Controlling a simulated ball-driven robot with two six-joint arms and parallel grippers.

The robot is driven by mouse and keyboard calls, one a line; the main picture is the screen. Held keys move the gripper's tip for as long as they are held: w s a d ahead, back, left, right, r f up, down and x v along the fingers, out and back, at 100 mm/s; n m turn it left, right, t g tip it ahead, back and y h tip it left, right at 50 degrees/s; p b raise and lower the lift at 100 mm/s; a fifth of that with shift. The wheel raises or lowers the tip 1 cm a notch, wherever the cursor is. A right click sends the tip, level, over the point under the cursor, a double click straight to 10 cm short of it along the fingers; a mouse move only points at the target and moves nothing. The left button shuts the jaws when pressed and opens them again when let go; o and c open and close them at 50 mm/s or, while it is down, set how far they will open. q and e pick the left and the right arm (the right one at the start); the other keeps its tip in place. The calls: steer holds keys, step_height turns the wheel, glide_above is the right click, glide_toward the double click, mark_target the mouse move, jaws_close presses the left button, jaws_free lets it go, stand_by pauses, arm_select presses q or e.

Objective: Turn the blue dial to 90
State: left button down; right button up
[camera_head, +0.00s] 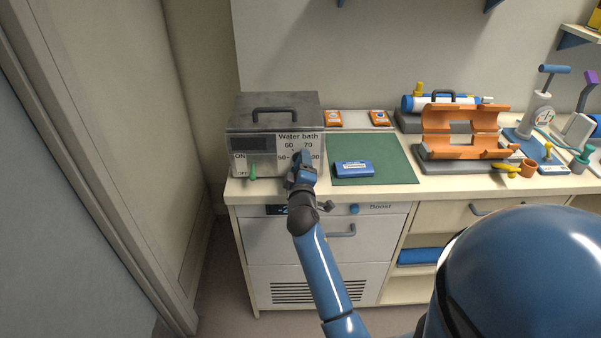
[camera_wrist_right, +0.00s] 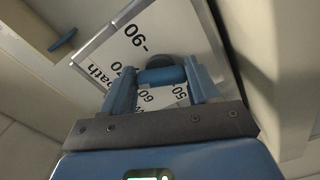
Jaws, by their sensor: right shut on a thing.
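The water bath (camera_head: 275,115) is a grey box with a white front panel at the left end of the counter. Its panel carries a dial scale, with 60 and 70 at the top and 50 at the left in the head view. My right gripper (camera_head: 302,160) is at this dial. In the right wrist view, the blue dial (camera_wrist_right: 161,75) shows as a bar between the two fingers of my right gripper (camera_wrist_right: 161,84), which is shut on it. The marks 50, 60, 70 and 90 show around it. Where the dial points is hidden. My left gripper is not in view.
A green switch (camera_head: 252,172) stands at ON/OFF on the panel's left. A second blue knob (camera_head: 354,209) sits beside the word Boost below the counter. A blue box (camera_head: 353,168) lies on the green mat (camera_head: 400,172). An orange cradle (camera_head: 455,151) stands further right.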

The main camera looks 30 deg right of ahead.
steer(key=m+b, duration=0.6)
steer(key=m, duration=0.1)
steer(key=shift+a+f, duration=0.1)
steer(key=shift+f, duration=0.3)
steer(key=m+b, duration=0.2)
steer(key=m, duration=0.1)
steer(key=shift+m+b, duration=0.4)
steer(key=shift+w+a+r+m+b, duration=0.1)
steer(key=shift+m+b, duration=0.65)
steer(key=shift+m, duration=0.35)
steer(key=o, duration=1.1)
steer(key=shift+c, duration=0.2)
steer(key=shift+r, duration=0.1)
